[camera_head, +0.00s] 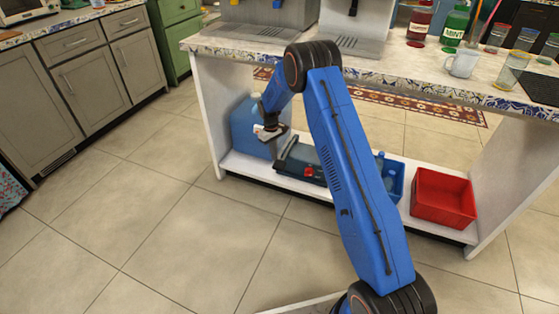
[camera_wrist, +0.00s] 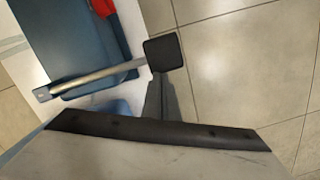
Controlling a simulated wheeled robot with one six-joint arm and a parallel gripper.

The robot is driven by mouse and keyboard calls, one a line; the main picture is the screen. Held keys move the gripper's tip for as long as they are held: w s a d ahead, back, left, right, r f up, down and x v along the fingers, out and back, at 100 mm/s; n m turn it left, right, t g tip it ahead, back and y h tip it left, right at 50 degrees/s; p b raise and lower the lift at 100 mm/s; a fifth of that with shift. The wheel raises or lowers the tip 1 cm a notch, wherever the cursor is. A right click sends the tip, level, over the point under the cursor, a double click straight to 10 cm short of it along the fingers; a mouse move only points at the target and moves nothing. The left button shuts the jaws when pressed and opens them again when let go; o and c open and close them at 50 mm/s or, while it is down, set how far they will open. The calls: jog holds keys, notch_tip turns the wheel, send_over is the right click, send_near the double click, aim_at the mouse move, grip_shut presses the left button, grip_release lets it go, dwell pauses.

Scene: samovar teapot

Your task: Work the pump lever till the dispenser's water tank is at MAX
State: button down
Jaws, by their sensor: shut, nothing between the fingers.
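The pump is a dark blue-grey unit (camera_head: 305,157) with a red part, lying on the low shelf under the counter. In the wrist view its body (camera_wrist: 75,40) is at the upper left. The pump lever (camera_wrist: 95,78) is a silver bar ending in a black square pad (camera_wrist: 165,52). My gripper (camera_head: 272,133) is shut and empty, beside the lever end; in the wrist view its dark fingers (camera_wrist: 160,98) reach up to just below the pad. I cannot tell whether they touch. Grey dispensers (camera_head: 268,14) stand on the counter, cut off by the top edge; no tank level or MAX mark shows.
A blue water container (camera_head: 243,125) stands on the shelf left of the pump. A blue crate (camera_head: 396,186) and a red bin (camera_head: 443,199) are to the right. The counter (camera_head: 400,77) overhangs the shelf and holds bottles, glasses and a mug. The floor in front is clear.

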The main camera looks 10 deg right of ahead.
notch_tip(320, 180, up, 7)
jog(key=shift+w+a+r, duration=0.15)
jog(key=shift+w, duration=0.2)
jog(key=shift+s, duration=0.1)
dwell(0.7)
